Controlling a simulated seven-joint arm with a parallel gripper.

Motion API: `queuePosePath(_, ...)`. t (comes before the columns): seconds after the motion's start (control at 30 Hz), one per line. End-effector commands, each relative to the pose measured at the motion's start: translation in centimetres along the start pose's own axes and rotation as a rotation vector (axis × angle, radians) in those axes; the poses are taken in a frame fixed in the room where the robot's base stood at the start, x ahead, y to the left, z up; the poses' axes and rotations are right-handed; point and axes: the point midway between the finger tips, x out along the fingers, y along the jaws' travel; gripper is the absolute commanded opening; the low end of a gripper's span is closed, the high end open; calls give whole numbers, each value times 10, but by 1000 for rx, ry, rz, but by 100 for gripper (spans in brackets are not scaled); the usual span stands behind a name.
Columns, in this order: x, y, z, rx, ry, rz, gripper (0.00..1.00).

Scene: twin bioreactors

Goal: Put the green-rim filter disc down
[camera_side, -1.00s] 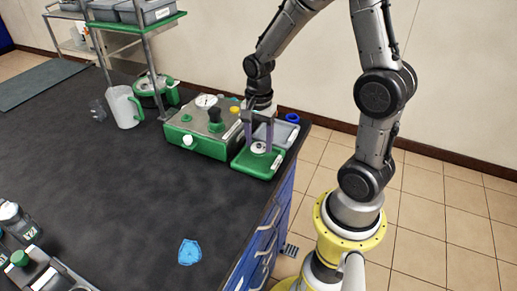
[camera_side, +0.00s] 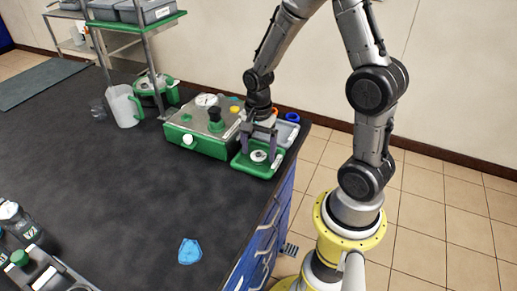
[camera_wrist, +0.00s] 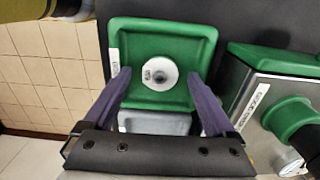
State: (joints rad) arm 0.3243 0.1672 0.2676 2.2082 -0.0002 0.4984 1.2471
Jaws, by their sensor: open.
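A white filter disc with a grey centre and a small label (camera_wrist: 160,73) lies flat in the green tray (camera_wrist: 203,38). It also shows in the side view (camera_side: 258,156), inside the same green tray (camera_side: 246,168). A green rim on the disc cannot be told apart from the tray. My gripper (camera_side: 260,153) is open above the tray, with one finger on each side of the disc. In the wrist view my gripper (camera_wrist: 160,78) has clear gaps between its fingers and the disc, and nothing is held.
A grey tray (camera_side: 289,132) adjoins the green tray's back edge. A green-and-steel pump unit (camera_side: 200,136) stands close on the left. A blue ring (camera_side: 292,117) lies behind. A clear jug (camera_side: 124,106) stands farther left. The front of the dark bench (camera_side: 130,205) is mostly free.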

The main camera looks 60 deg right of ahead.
Motion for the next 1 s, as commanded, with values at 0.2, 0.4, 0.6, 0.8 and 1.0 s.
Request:
queuePosePath(0.2, -4, 0, 0, 0, 0, -1, 90)
queuePosePath(0.4, -32, -1, 0, 0, 2, -7, 90)
queuePosePath(0.6, -75, -1, 0, 0, 2, -7, 90)
queuePosePath(0.8, -108, -1, 0, 0, 1, -4, 90)
queuePosePath(1.0, -124, 0, 1, -13, 2, -6, 90)
